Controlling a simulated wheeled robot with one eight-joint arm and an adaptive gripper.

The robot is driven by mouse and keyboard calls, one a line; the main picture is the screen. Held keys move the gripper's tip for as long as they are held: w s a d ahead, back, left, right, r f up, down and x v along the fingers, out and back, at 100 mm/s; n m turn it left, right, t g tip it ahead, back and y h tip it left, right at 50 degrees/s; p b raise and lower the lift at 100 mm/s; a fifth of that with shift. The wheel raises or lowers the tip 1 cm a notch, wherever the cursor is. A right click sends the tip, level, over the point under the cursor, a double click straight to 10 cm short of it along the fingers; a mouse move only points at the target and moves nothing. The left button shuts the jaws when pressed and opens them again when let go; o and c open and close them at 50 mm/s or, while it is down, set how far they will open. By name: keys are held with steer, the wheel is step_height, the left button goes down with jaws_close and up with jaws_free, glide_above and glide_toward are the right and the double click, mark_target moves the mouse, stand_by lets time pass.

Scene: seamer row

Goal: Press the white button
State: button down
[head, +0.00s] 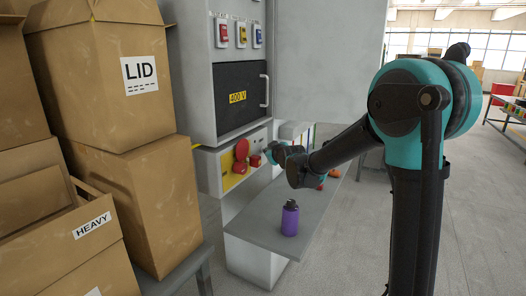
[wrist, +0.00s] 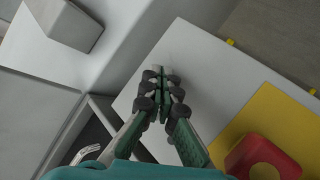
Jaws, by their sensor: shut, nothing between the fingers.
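I cannot make out a white button in either view; my gripper may hide it. My gripper (wrist: 162,74) is shut and empty in the wrist view, its fingertips over a pale panel face (wrist: 205,65). I cannot tell whether the tips touch the panel. In the head view my wrist is beside the control panel (head: 207,172) under the dark 400 V door, and the fingertips are hard to see. The panel carries a yellow plate (wrist: 275,110) with a red round-holed part (wrist: 285,158), right of my fingers in the wrist view.
Red, yellow and blue switches (head: 241,34) sit high on the cabinet. A grey shelf (head: 262,232) below my arm holds a purple bottle (head: 290,218). Cardboard boxes (head: 120,100) are stacked at the left. Floor at the right is open.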

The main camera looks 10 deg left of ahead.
steer(key=shift+a, duration=0.15)
stand_by(0.5)
steer(key=shift+s+d, duration=0.25)
steer(key=shift+d, duration=0.55)
steer(key=shift+s+d, duration=0.3)
steer(key=shift+d, duration=0.5)
steer(key=shift+s+d, duration=0.25)
steer(key=shift+d, duration=0.5)
steer(key=shift+s+d, duration=0.3)
steer(key=shift+d, duration=0.5)
